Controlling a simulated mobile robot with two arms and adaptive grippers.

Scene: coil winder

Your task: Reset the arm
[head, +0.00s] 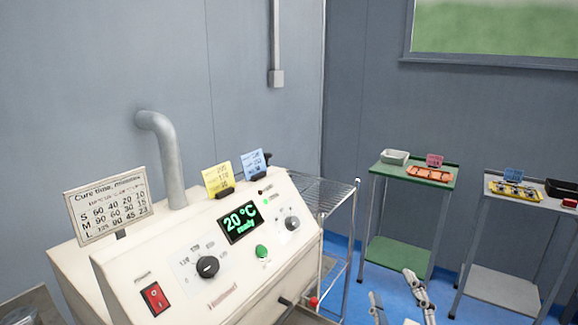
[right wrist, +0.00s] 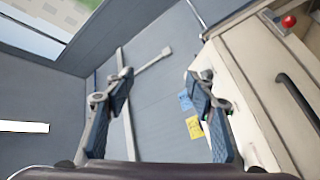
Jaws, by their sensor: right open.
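My right gripper (head: 391,286) shows at the bottom of the head view, right of the cream machine (head: 185,255). Its two fingers stand apart with nothing between them. In the right wrist view the same gripper (right wrist: 158,80) is open and empty, with the grey wall behind it and the cream machine to its right. It touches nothing that I can see. My left gripper is in neither view.
A green table (head: 440,178) and a grey table (head: 500,290) hold trays at right.

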